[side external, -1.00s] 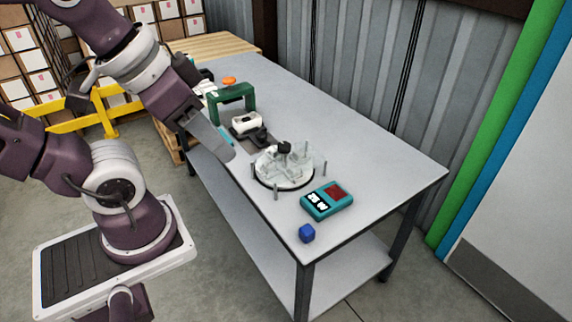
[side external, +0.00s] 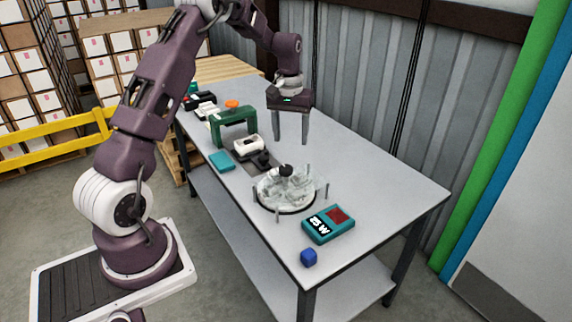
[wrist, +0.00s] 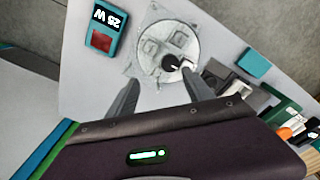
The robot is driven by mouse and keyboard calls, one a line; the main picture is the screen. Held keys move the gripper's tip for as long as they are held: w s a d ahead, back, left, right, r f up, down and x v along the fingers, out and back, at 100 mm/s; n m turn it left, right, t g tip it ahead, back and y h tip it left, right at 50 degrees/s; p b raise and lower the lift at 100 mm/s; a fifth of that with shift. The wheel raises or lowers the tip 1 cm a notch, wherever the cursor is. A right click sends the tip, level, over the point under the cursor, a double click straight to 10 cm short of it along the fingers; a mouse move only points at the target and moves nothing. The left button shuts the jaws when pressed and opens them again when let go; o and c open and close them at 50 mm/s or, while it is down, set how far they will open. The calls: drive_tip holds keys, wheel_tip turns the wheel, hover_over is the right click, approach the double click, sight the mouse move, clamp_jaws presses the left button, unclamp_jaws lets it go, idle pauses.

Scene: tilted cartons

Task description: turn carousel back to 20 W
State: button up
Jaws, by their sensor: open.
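The carousel (side external: 270,204) is a round pale disc with clear raised parts and a black knob (side external: 286,170) at its middle, ringed by thin posts. It also shows in the wrist view (wrist: 152,43), with the knob (wrist: 171,62) near its lower edge. My gripper (side external: 291,140) is open and empty, pointing down above the table behind the carousel. In the wrist view its fingers (wrist: 160,80) are spread apart below the disc, touching nothing visible.
A green arch (side external: 233,125), a white-topped device (side external: 248,146), a teal block (side external: 222,160) and an orange knob (side external: 232,104) stand left of the carousel. The table's right side (side external: 385,185) is clear.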

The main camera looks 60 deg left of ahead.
hover_over(286, 167)
drive_tip(key=shift+n+g, duration=0.3)
drive_tip(key=shift+n, duration=0.1)
wheel_tip(286, 167, down, 5)
drive_tip(key=shift+f, duration=0.1)
wheel_tip(286, 167, down, 7)
drive_tip(key=shift+r, duration=0.1)
clamp_jaws()
